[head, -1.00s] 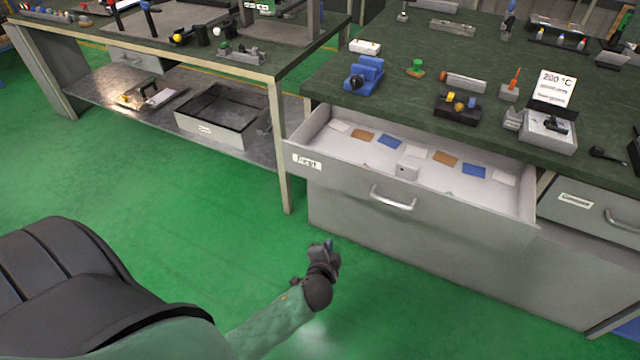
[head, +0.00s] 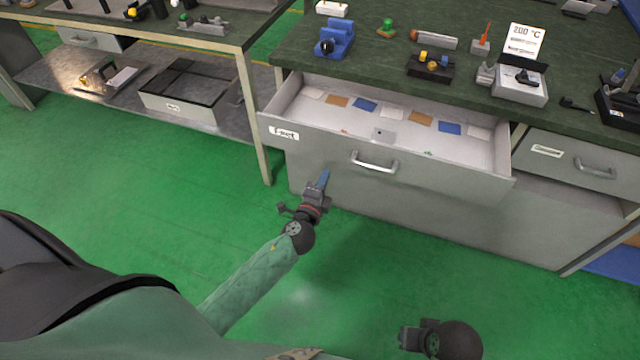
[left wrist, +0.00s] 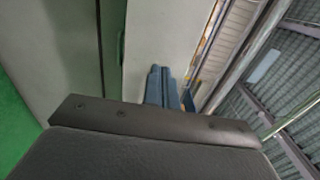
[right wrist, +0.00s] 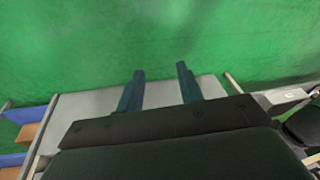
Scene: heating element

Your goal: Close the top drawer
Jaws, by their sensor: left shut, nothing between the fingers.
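The top drawer (head: 330,152) is pulled out from under the green worktop, with a metal handle (head: 374,163) on its front. My right gripper (head: 404,338) is low in the head view, over the floor. In the right wrist view its fingers (right wrist: 160,82) stand apart with nothing between them.
A second, closed drawer (head: 575,163) sits to the right of the open one. The worktop (head: 390,70) carries a blue vise (head: 334,40) and other small items. A bench (head: 247,110) with a lower shelf and a tray stands left. The green floor ahead is clear.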

